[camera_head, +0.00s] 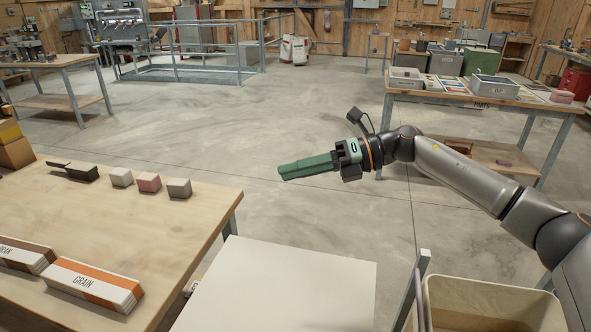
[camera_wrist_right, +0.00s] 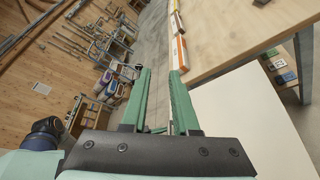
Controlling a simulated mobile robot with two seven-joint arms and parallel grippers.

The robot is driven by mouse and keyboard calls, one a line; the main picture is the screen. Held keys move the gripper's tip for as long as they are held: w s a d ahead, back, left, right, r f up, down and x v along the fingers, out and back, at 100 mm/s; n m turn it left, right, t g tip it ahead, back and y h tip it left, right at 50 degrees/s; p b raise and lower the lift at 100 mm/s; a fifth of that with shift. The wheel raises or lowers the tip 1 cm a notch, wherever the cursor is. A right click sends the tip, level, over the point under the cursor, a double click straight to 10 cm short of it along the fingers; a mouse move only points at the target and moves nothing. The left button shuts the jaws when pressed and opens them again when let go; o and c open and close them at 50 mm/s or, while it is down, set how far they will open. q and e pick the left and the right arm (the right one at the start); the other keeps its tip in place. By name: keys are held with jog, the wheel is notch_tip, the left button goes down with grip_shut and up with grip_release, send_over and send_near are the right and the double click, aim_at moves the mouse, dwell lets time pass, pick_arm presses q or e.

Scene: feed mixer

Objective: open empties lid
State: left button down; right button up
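A flat white panel (camera_head: 285,290) lies at the bottom middle of the head view, beside the wooden table; no label shows on it, so I cannot tell whether it is the empties lid. It also shows in the right wrist view (camera_wrist_right: 245,120). An open beige bin (camera_head: 480,300) stands at the bottom right, partly cut off. My right gripper (camera_head: 282,173) has green fingers and hangs over open floor, above and beyond the panel, touching nothing. In the right wrist view its fingers (camera_wrist_right: 161,75) are apart with nothing between them. My left gripper is not in view.
A wooden table (camera_head: 205,215) at left bears grain boxes (camera_head: 92,285), small blocks (camera_head: 149,182) and a black item (camera_head: 82,172). A grey post (camera_head: 420,275) stands beside the bin. Another table (camera_head: 450,97) with trays stands at the right back. The middle floor is clear.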

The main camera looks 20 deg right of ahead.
grip_shut()
dwell(1.0)
